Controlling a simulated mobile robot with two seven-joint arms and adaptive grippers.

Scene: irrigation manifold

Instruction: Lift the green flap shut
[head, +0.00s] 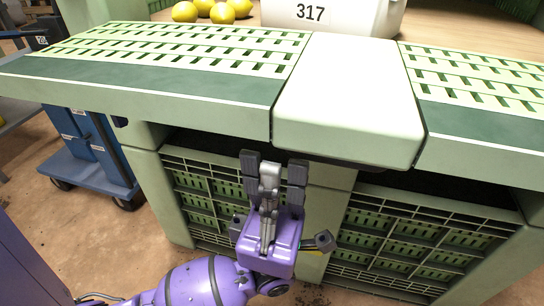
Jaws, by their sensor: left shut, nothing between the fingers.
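The pale green flap (350,100) is the smooth panel between two slatted green deck sections. It looks close to level with them, with narrow gaps along both sides. Its thick rounded front edge faces me. My left gripper (273,172), purple with dark fingers, is shut and empty. It points up in front of the counter, just below the flap's lower left front corner. I cannot tell whether the fingertips touch the underside. The flap's hinge is not visible. My right gripper is not in view.
A white box marked 317 (325,14) stands behind the flap, beside several yellow lemons (222,13). Green slatted crates (405,240) sit in the bays below the counter. A blue cart (88,155) stands at left. Bare floor lies at lower left.

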